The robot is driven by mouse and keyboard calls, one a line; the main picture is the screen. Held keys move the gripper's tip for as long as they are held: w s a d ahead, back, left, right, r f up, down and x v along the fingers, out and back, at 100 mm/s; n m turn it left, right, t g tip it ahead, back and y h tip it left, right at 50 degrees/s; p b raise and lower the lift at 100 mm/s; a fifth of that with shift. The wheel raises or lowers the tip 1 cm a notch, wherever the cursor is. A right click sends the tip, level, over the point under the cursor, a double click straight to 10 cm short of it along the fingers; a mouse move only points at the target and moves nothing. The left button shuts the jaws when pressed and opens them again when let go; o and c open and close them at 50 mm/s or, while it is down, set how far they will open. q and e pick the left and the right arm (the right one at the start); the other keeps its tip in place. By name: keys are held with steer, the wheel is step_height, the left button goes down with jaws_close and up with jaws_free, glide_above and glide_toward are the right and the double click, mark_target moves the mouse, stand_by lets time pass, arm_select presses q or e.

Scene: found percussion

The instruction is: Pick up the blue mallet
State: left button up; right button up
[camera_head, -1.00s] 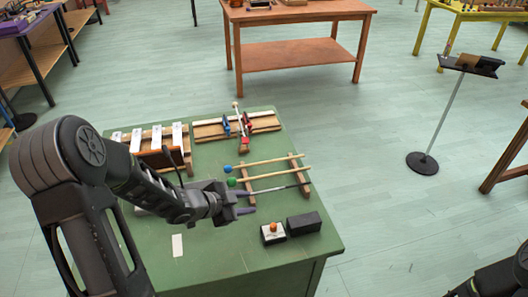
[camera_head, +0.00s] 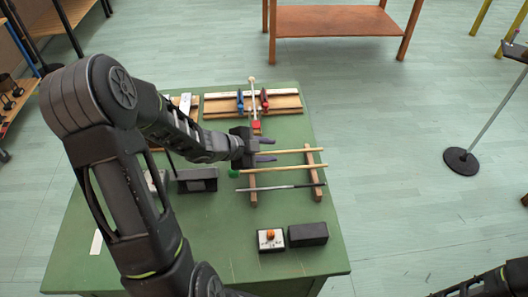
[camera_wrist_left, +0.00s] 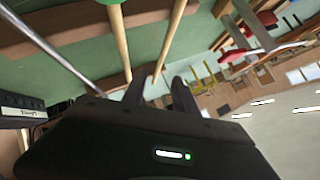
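The blue mallet's pale wooden handle (camera_head: 292,151) lies across a wooden rack (camera_head: 309,158); its blue head is hidden behind my left gripper in the head view. My left gripper (camera_head: 266,150) is open, its two dark fingers apart at the head end of this handle. In the left wrist view the handle (camera_wrist_left: 170,42) runs toward the gap between the fingers (camera_wrist_left: 160,88); I cannot tell whether they touch it. The green mallet (camera_head: 233,174) lies parallel, nearer the front. My right gripper is not in view; part of my right arm shows at lower right.
A thin dark rod (camera_head: 282,187) lies on the rack too. A small box with an orange knob (camera_head: 271,240) and a black block (camera_head: 308,234) stand in front. Red and blue clamps stand on a wooden board (camera_head: 284,104) behind.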

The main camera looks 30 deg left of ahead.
mark_target(289, 152)
arm_select(q)
steer(key=shift+x, duration=1.35)
steer(key=x, duration=0.5)
steer(key=shift+w+d+b, duration=0.1)
steer(key=shift+d+b, duration=0.2)
steer(key=shift+b, duration=0.1)
steer(key=shift+r, duration=0.1)
jaws_close()
stand_by(0.6)
